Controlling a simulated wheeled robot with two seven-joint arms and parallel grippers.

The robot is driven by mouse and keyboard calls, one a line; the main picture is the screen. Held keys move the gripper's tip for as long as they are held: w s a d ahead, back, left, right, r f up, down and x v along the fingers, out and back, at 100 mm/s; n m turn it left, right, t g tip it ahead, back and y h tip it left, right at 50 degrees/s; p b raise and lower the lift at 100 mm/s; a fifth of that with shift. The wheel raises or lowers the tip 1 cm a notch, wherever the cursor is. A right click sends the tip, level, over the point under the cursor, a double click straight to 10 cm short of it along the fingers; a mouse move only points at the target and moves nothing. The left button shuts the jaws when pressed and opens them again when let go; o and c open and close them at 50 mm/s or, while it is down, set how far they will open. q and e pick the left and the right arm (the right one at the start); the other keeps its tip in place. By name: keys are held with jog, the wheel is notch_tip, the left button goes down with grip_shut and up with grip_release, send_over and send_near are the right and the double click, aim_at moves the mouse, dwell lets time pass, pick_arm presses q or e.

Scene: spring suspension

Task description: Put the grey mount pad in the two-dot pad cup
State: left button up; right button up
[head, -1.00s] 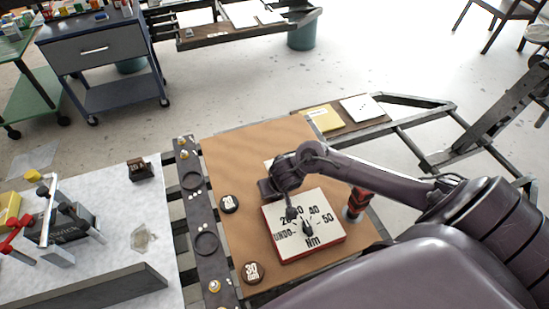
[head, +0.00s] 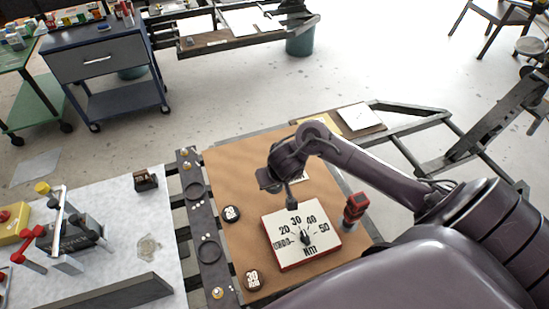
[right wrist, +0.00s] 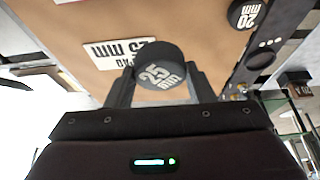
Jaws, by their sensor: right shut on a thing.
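My right gripper (right wrist: 160,88) is shut on a dark round pad marked 25 mm (right wrist: 160,76). It holds the pad above the brown board. In the head view my right gripper (head: 275,186) is over the board behind the dial box, and its pad cannot be made out. Two dark ring-shaped cups, one farther (head: 196,192) and one nearer (head: 209,251), sit on the dark rail left of the board. My left gripper is not in view.
The brown board (head: 228,170) carries pads marked 20 mm (head: 231,214) and 30 mm (head: 252,280). A white 25 mm card (right wrist: 118,52) lies below the held pad. A dial box (head: 300,240) and a red-black part (head: 354,212) stand nearby. A white-topped table (head: 110,205) is at left.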

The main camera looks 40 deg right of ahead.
notch_tip(320, 180, up, 9)
jog(key=p, duration=0.4)
jog(key=shift+r+p, duration=0.2)
jog(key=shift+p, duration=0.1)
